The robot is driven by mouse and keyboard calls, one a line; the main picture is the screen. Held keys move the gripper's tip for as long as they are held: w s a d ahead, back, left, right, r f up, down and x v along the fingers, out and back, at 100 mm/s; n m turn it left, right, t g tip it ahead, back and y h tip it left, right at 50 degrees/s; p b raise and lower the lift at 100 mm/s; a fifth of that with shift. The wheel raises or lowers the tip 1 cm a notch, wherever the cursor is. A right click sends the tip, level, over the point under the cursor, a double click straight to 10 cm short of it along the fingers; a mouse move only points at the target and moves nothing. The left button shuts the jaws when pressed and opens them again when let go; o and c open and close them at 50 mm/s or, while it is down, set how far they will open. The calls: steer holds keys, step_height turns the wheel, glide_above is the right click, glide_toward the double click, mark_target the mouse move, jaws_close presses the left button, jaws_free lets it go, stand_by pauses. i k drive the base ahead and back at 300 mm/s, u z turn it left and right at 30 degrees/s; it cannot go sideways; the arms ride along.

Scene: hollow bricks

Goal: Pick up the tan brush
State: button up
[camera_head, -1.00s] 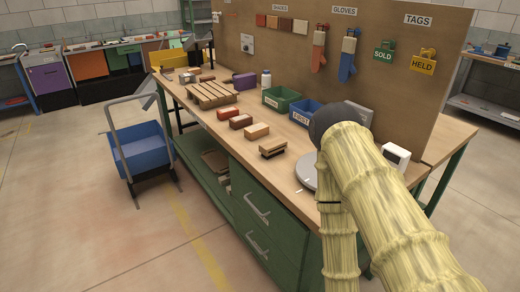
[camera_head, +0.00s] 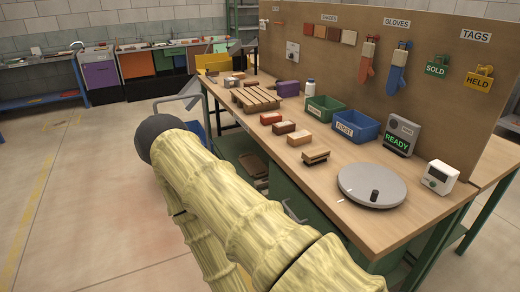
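The tan brush (camera_head: 315,156) lies on the wooden bench top, with a tan wooden back above a dark underside. It is near the front edge, between a tan brick (camera_head: 299,138) and a round grey turntable (camera_head: 371,187). Nothing touches it that I can see. My arm, in a pale yellow sleeve, crosses the lower left of the view in front of the bench, apart from the brush. My gripper is not in view.
A red brick (camera_head: 271,118) and a brown brick (camera_head: 284,127) stand in a row behind the tan one. A green bin (camera_head: 324,109), a blue bin (camera_head: 355,126), a READY display (camera_head: 401,135) and a white device (camera_head: 438,177) stand farther back. Open floor lies left.

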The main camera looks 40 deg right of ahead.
mark_target(315, 156)
steer(key=u, duration=0.2)
steer(key=k, duration=0.55)
steer(key=z, duration=1.4)
